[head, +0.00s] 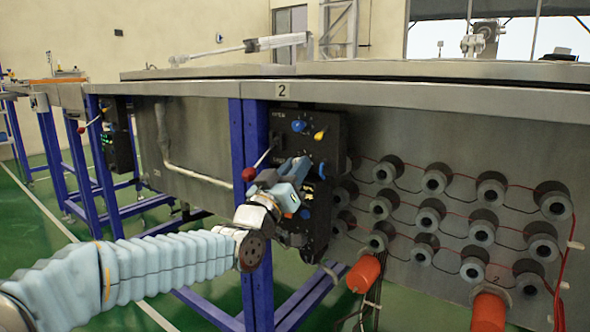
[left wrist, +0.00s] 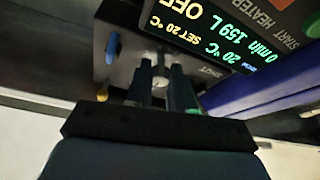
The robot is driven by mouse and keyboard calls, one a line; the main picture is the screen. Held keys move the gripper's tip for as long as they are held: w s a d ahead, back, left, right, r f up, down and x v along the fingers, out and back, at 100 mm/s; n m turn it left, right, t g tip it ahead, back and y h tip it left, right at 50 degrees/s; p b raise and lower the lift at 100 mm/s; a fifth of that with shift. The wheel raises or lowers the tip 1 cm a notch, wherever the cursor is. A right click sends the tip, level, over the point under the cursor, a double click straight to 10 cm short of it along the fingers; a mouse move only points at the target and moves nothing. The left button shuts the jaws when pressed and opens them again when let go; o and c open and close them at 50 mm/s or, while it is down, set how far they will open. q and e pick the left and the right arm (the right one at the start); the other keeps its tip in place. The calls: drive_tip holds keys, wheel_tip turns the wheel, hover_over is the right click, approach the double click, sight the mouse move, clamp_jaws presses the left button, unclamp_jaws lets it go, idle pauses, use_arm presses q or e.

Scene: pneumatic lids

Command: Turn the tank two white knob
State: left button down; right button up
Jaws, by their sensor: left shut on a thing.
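The tank labelled "2" (head: 450,95) is a long grey steel tank with a black control panel (head: 334,128) on a blue post. My left gripper (head: 304,168) reaches the panel's middle in the head view and covers what lies behind it. In the left wrist view, my left gripper (left wrist: 163,88) is shut on a small white knob (left wrist: 160,82), one finger on each side, close against the panel face. The knob's pointer direction cannot be made out. A lit display (left wrist: 205,32) beside it reads 20 °C, SET 20 °C, 159 L, 0 min and OFF.
A blue knob (head: 299,126) and a yellow knob (head: 320,135) sit on the upper panel. A red-tipped lever (head: 249,174) sticks out left of my gripper. Several round fittings with red wires cover the tank's right side.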

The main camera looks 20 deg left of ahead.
use_arm(q)
drive_tip(key=shift+f, duration=0.1)
drive_tip(key=c, duration=1)
unclamp_jaws()
drive_tip(key=v, duration=1.3)
drive_tip(key=shift+s+a, duration=0.1)
drive_tip(key=shift+s, duration=0.3)
drive_tip(key=shift+w+f, duration=0.1)
drive_tip(key=shift+f, duration=0.05)
